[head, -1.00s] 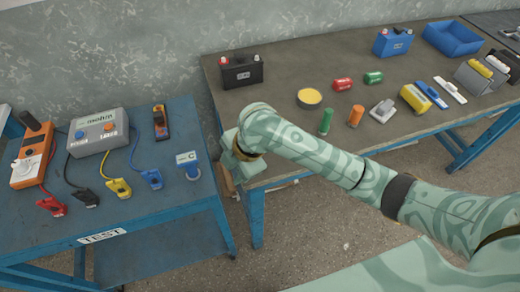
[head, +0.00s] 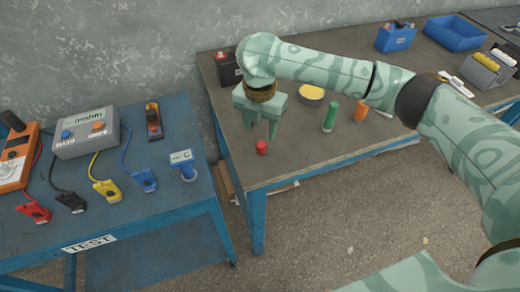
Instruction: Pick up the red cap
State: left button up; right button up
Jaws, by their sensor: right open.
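The red cap (head: 261,148) is a small, short red cylinder standing upright on the dark tabletop, near the left end of the right-hand table and close to its front edge. My right gripper (head: 261,131) points down at the cap's far side. Its two fingers are apart with nothing between them, and the cap shows just below and in front of the fingertips. I cannot tell the exact height of the fingertips above the table. My left gripper is not in view.
A black battery (head: 228,70) stands behind the gripper. A yellow-topped round tin (head: 311,94), a green cylinder (head: 330,117) and an orange cylinder (head: 360,112) stand to the right. The blue test table (head: 130,215) with clips is at left, across a gap.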

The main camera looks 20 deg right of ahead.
aim_at(261, 144)
jog(key=f+b, duration=0.1)
jog(key=f, duration=0.1)
jog(key=f+b, duration=0.1)
jog(key=f, duration=0.1)
jog(key=f+b, duration=0.2)
jog(key=shift+w+d+f, duration=0.15)
jog(key=shift+d+f, duration=0.05)
jog(key=shift+d, duration=0.05)
jog(key=shift+r, duration=0.2)
jog(key=shift+c, duration=0.2)
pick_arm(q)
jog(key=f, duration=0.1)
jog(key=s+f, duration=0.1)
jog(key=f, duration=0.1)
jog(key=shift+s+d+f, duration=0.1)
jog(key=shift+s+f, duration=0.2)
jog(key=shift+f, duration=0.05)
pick_arm(e)
jog(key=c, duration=1)
